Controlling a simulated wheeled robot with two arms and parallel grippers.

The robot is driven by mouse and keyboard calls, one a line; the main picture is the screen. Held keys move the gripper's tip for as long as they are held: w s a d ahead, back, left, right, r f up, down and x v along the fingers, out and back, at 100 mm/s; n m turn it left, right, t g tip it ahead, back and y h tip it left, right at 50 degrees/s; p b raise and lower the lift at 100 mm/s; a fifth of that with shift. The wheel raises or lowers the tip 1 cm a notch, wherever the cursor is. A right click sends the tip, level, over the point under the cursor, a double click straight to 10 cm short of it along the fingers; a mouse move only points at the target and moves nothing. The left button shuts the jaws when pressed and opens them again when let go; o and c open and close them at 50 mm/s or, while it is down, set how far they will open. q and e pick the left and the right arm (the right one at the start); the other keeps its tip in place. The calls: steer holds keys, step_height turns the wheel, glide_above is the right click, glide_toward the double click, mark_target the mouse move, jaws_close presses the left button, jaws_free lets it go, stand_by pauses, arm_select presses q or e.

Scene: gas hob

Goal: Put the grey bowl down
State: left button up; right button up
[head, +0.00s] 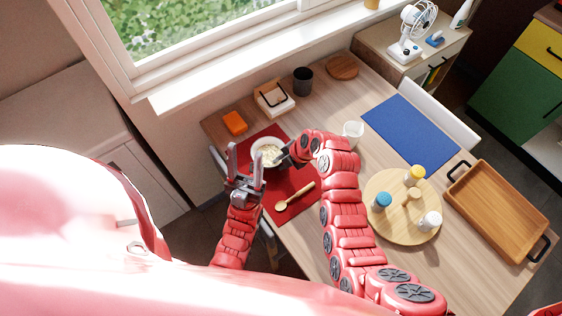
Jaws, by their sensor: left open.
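A pale bowl (259,142) with light food in it is at the upper part of the red mat (290,207). It looks whitish rather than clearly grey. I cannot tell whether its base rests on the mat. My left gripper (245,160) is open and empty, its fingers apart just left of and in front of the bowl. My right gripper (285,158) is at the bowl's right side, close to or touching the rim. Its fingertips are too small and partly hidden to tell if they grip it.
A wooden spoon (296,196) lies on the mat. An orange block (235,123), a napkin holder (275,100), a dark cup (303,81) and a white cup (353,132) stand nearby. A round board (385,224) with several jars, a blue mat (411,131) and a wooden tray (500,210) lie right.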

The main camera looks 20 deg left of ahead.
steer(key=shift+o, duration=1.1)
steer(key=shift+r, duration=0.15)
steer(key=shift+d+r, duration=0.25)
steer(key=shift+r, duration=0.15)
steer(key=v, duration=1.1)
